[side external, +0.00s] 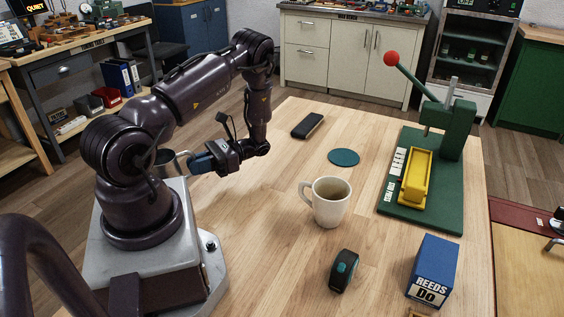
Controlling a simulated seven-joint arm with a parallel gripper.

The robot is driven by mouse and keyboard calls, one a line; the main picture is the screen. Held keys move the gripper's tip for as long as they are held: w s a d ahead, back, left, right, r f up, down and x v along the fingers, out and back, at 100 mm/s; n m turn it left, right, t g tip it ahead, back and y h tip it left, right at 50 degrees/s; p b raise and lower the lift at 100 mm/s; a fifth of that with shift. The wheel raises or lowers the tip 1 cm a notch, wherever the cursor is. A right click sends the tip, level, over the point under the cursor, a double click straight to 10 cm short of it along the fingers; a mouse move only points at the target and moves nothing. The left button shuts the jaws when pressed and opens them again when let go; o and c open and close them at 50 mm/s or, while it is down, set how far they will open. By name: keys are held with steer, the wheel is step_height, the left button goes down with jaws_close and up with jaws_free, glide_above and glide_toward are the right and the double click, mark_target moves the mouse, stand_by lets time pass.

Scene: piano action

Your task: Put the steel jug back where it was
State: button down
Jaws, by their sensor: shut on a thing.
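The steel jug (167,162) is at the left, partly hidden behind my own arm near its base. Its handle side faces my gripper (190,164). My gripper points left and is shut on the jug. Whether the jug touches the table cannot be told, since its lower part is hidden. A round teal coaster (343,157) lies bare in the middle of the table, well to the right of my gripper.
A white mug (328,203) stands in front of the coaster. A black phone-like object (307,126) lies behind it. A green press (432,170) with a yellow part, a blue box (433,271) and a dark tape measure (344,270) stand at right. The table's centre-left is clear.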

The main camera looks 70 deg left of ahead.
steer(key=w+a+r+m+t+y, duration=0.2)
steer(key=w+m+t+y, duration=0.65)
steer(key=m+y, duration=0.2)
steer(key=w+a+r+m+t+y, duration=0.3)
steer(key=w+m+t+y, duration=0.4)
steer(key=m+t+y, duration=0.4)
steer(key=w+d+f+m+t, duration=0.2)
steer(key=w+d+m+t, duration=0.2)
steer(key=w+d+t, duration=0.15)
steer(key=shift+n+h, duration=0.25)
steer(key=shift+h, duration=0.1)
steer(key=shift+f, duration=3.6)
steer(key=shift+w+f, duration=0.1)
steer(key=c, duration=1.2)
jaws_free()
